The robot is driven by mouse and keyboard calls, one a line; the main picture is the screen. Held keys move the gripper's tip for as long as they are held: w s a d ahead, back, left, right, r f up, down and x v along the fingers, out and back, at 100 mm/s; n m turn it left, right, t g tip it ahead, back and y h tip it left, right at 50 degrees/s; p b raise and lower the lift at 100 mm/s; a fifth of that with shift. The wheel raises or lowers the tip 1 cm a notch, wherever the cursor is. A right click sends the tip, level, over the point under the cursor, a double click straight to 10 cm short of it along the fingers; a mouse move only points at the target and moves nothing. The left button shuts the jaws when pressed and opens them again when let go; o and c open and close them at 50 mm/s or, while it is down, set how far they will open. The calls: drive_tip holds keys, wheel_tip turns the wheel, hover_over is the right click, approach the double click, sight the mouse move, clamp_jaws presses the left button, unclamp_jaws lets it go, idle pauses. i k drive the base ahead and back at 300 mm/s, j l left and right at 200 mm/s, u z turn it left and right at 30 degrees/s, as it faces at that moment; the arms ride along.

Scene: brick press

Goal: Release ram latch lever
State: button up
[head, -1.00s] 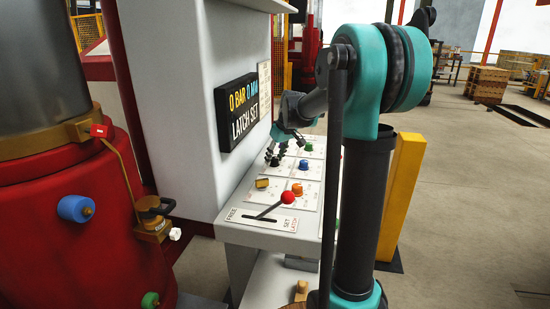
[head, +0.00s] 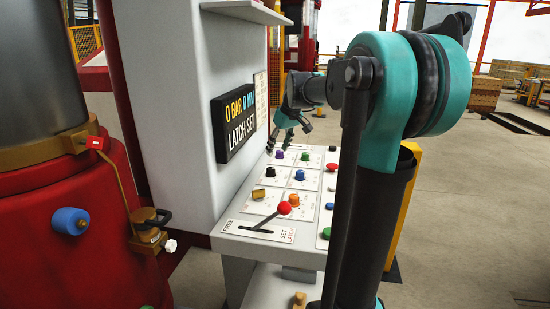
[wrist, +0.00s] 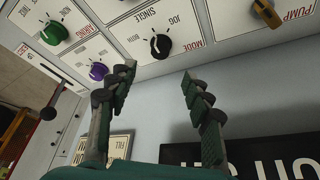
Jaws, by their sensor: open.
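The ram latch lever has a red ball knob (head: 284,208) on a dark rod. The rod rises from a slot in a white plate (head: 232,229) at the near end of the sloped panel, marked FREE at the left and SET LATCH at the right. The rod leans right, toward the SET side. My gripper (head: 290,143) is above the far end of the panel, well beyond the lever and apart from it. In the wrist view my gripper (wrist: 158,75) is open, with nothing between its fingers. The lever's red knob is not in the wrist view.
Near the lever are an orange knob (head: 294,200) and a yellow knob (head: 258,194). A black MODE knob (wrist: 160,46) and a purple knob (wrist: 98,71) show in the wrist view. A display (head: 236,118) reading LATCH SET hangs on the wall beside the panel.

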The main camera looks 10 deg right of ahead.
sight(284, 209)
drive_tip(key=k, duration=1)
